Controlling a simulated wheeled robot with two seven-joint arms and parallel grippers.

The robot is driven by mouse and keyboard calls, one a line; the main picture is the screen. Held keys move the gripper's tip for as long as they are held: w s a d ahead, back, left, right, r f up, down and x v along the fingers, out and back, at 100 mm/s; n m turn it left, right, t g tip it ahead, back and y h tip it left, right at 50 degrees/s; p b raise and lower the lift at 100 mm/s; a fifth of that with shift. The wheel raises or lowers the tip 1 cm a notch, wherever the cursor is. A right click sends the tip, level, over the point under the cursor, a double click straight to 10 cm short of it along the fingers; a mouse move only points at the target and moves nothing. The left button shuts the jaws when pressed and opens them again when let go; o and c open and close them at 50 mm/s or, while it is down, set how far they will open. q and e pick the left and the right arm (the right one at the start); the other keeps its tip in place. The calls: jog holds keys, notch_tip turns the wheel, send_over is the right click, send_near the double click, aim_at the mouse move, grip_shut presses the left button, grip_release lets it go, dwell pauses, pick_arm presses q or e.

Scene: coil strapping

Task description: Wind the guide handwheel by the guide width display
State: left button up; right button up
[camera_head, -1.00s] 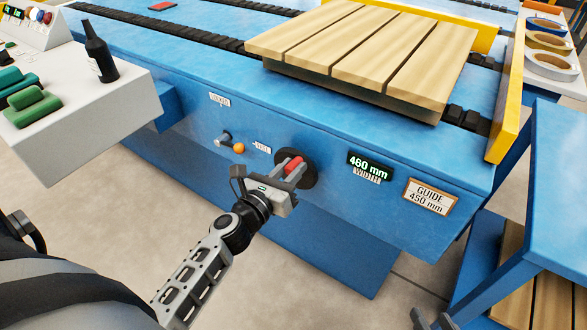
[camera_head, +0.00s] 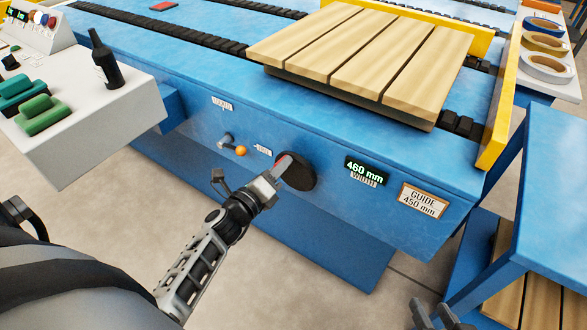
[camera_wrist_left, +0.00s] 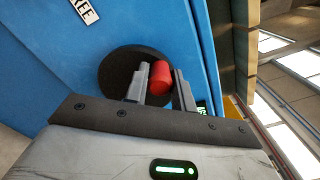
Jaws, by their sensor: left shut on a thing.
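The guide handwheel is a dark disc (camera_head: 301,173) with a red knob, on the front of the blue machine. It also shows in the left wrist view (camera_wrist_left: 115,72), where the red knob (camera_wrist_left: 160,80) sits between the two fingers. My left gripper (camera_head: 284,166) is shut on the red knob, and its fingers hide most of the knob in the head view. The guide width display (camera_head: 366,169), right of the handwheel, reads 460 mm.
A lever with an orange ball (camera_head: 240,151) is left of the handwheel. A blue shelf cart (camera_head: 550,170) stands at the right. A white console (camera_head: 100,125) is at the left.

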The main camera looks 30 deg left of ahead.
pick_arm(q)
jog(key=shift+a+f+n, duration=0.15)
jog(key=shift+a+n, duration=0.15)
jog(key=shift+n, duration=0.4)
jog(key=shift+a+f+n+p, duration=0.15)
jog(key=shift+a+n+p, duration=0.2)
jog(key=shift+n+p, duration=0.45)
jog(key=shift+a+f+n, duration=0.2)
jog(key=shift+f+n, duration=0.05)
jog(key=shift+n, duration=0.55)
jog(key=shift+a+f+n, duration=0.15)
jog(key=shift+f+n, duration=0.1)
jog(key=shift+n, duration=0.55)
jog(key=n, duration=0.1)
jog(key=f+n, duration=0.1)
jog(key=n, duration=0.2)
jog(key=shift+a+f+n+p, duration=0.35)
jog(key=shift+a+f+n, duration=0.05)
